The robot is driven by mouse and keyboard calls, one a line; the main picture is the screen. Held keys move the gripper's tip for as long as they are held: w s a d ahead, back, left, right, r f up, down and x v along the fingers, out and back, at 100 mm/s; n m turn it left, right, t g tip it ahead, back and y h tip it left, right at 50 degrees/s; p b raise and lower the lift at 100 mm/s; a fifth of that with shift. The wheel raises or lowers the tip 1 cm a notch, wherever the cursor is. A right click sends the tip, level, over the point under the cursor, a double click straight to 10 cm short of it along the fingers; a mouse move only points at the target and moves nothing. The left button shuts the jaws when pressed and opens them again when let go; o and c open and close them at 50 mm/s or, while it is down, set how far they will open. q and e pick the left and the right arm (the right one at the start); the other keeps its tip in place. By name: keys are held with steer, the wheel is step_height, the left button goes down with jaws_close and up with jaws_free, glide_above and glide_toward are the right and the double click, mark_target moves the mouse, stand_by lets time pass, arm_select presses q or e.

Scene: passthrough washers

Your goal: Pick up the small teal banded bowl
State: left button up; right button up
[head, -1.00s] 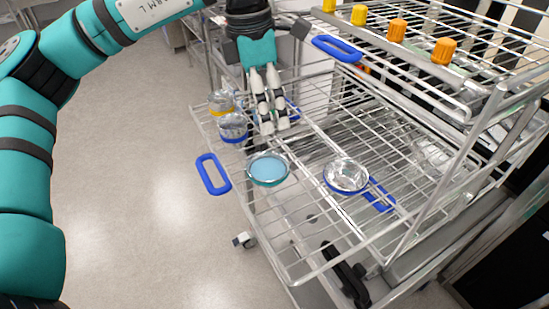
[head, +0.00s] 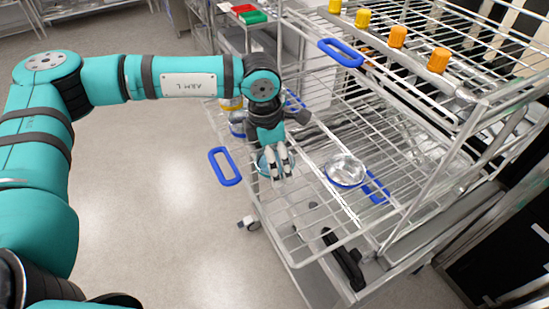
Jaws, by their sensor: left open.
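The small teal banded bowl (head: 261,164) sits on the wire rack (head: 300,209) of the cart, near its left side. My left gripper (head: 281,171) is open, pointing down at the bowl. Its fingers overlap the bowl in the head view and hide much of it. I cannot tell whether they touch it or are just above it. My right gripper is not in view.
A clear bowl with a blue band (head: 345,170) stands to the right on the rack. Stacked clear containers (head: 237,124) are behind my left gripper, partly hidden. A blue handle (head: 225,166) sticks out at left. An upper shelf with orange knobs (head: 397,37) overhangs at right.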

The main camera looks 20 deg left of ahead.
arm_select(q)
steer(key=shift+f, duration=0.35)
steer(key=shift+c, duration=0.5)
steer(key=c, duration=0.9)
steer(key=shift+c, duration=0.6)
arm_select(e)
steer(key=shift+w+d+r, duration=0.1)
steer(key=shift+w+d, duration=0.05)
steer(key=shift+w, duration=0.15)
arm_select(q)
steer(key=shift+r, duration=0.1)
